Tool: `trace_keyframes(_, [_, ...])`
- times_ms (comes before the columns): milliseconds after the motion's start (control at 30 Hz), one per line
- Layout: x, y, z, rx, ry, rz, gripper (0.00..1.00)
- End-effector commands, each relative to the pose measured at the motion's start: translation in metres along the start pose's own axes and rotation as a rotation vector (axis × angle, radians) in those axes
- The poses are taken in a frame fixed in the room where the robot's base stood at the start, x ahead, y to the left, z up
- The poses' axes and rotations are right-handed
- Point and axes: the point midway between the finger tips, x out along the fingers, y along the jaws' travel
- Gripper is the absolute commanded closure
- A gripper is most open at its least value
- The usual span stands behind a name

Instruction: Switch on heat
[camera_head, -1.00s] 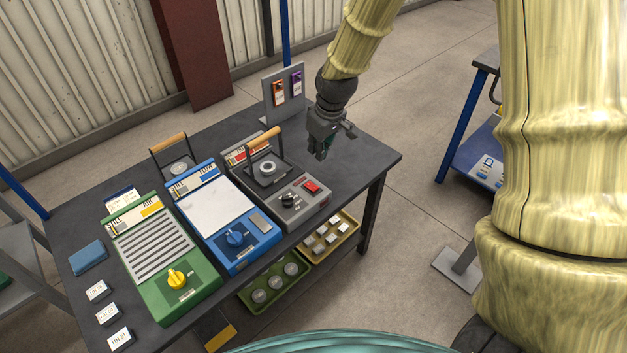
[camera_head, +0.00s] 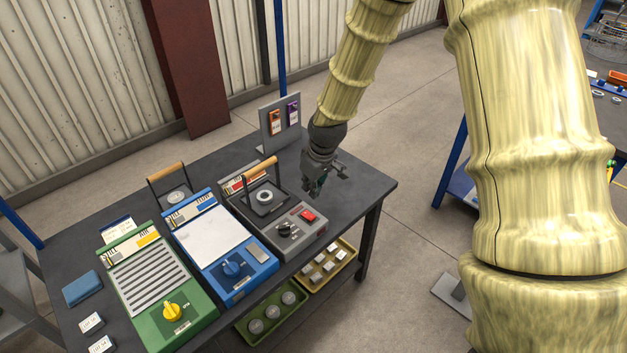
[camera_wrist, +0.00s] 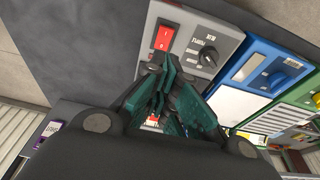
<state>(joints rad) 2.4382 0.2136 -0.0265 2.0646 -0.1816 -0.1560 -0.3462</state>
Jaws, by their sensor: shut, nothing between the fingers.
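The grey furnace unit (camera_head: 270,236) stands at the right end of the dark bench, with a red rocker switch (camera_head: 307,215) and a black knob (camera_head: 285,229) on its front panel. In the wrist view the red switch (camera_wrist: 164,38) shows 1 and 0 marks, and the black knob (camera_wrist: 209,56) sits to its right. My gripper (camera_head: 314,192) is shut and empty, above the bench just behind and right of the unit. In the wrist view its fingertips (camera_wrist: 163,68) appear just below the switch, apart from it as far as I can see.
A blue unit (camera_head: 222,250) and a green unit (camera_head: 160,295) stand to the left. A wooden-handled lid (camera_head: 260,170) rises behind the grey panel. An upright panel with orange and purple tags (camera_head: 283,122) stands at the back. Trays (camera_head: 325,270) sit below. The right bench end is clear.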

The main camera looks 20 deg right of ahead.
Motion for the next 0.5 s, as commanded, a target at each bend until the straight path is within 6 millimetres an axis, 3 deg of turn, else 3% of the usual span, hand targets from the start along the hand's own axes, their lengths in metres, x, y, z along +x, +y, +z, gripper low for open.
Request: trace_keyframes(500, [0.057, -0.001, 0.001, 0.0, -0.001, -0.001, 1.0])
